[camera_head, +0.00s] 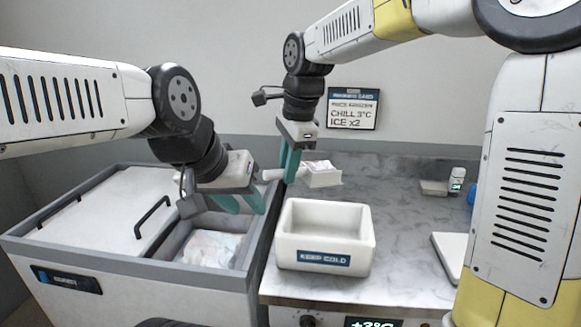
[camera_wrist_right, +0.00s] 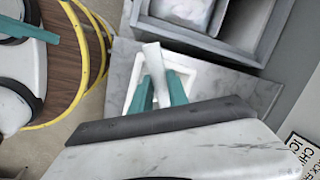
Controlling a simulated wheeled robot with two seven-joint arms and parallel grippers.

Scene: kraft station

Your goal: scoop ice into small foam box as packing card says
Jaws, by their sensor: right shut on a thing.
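The white foam box (camera_head: 325,253), labelled KEEP COLD, stands on the counter; no ice shows inside it. My right gripper (camera_head: 291,165) is shut on the white scoop handle (camera_head: 268,175). The scoop's wide end (camera_head: 322,175), with pale lumpy stuff on top, extends to the right. In the right wrist view the handle (camera_wrist_right: 154,58) shows between the teal fingers, with the box (camera_wrist_right: 188,75) below; the wide end is hidden. My left gripper (camera_head: 240,204) is open and empty over the bin. Ice (camera_head: 211,248) lies in the bin's open part. The packing card (camera_head: 352,109) reads CHILL 3°C, ICE x2.
The ice bin (camera_head: 140,258) adjoins the counter's left side, its lid (camera_head: 105,207) covering the left part. A small white bottle (camera_head: 457,180) and a white slab (camera_head: 449,257) are on the right. The counter (camera_head: 405,225) between is clear.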

